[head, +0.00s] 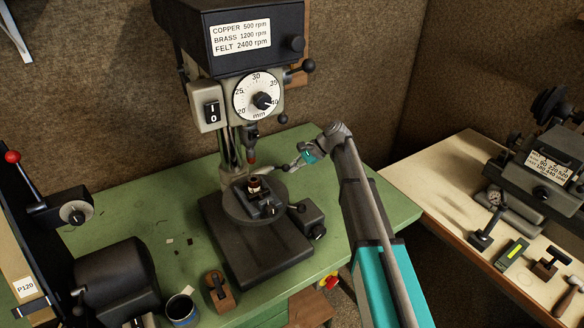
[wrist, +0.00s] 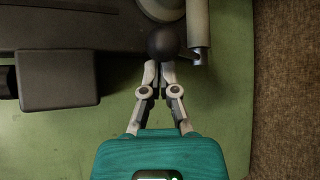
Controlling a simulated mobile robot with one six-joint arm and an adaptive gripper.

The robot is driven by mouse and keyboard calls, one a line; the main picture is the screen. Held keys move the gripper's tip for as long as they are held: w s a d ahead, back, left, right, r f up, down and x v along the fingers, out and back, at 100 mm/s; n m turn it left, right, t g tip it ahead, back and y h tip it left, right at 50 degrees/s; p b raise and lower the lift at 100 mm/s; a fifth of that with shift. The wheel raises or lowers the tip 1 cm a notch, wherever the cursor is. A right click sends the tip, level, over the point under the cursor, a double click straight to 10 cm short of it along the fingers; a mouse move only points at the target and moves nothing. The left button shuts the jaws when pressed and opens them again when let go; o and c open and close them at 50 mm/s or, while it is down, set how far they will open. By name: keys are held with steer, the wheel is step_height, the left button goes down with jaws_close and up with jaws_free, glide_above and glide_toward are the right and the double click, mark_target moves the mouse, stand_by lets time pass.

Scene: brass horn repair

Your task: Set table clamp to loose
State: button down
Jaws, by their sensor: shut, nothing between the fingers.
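The drill press has a round work table (head: 236,208) on its column. A lever with a black ball knob (head: 286,168) sticks out to the right behind the table; I take it for the table clamp, but no loose or tight marking can be read. My gripper (head: 295,164) is at this knob, coming from the right. In the wrist view the black ball (wrist: 163,42) lies just beyond the fingertips of my gripper (wrist: 159,66). The fingers are shut with nothing between them. They look close to the ball; I cannot tell whether they touch it.
A small vise (head: 262,206) stands on the round table. Another ball knob (head: 301,208) and a dark box (head: 312,222) are at its right. The depth dial (head: 257,95) is above. The green bench (head: 385,208) is clear at the right. A blue cup (head: 181,309) stands in front.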

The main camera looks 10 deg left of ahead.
steer(key=w+d+r+p, duration=0.4)
steer(key=w+d, duration=0.2)
steer(key=shift+w, duration=0.2)
stand_by(0.9)
steer(key=s+d+f+n+h, duration=0.2)
steer(key=s+d+f+h, duration=0.1)
steer(key=s+d, duration=0.4)
steer(key=s+d+f+n+t+h+b, duration=0.1)
steer(key=s+d+f+n+h, duration=0.2)
steer(key=s+d, duration=0.4)
steer(key=s+d+f+n+t+h+b, duration=0.1)
steer(key=s+d, duration=0.6)
steer(key=s, duration=0.9)
steer(key=shift+s+d+f+n+h, duration=0.15)
steer(key=shift+s+f+n+h, duration=0.1)
steer(key=shift+f+n+h, duration=0.8)
steer(key=shift+r+h, duration=0.1)
steer(key=shift+h, duration=0.15)
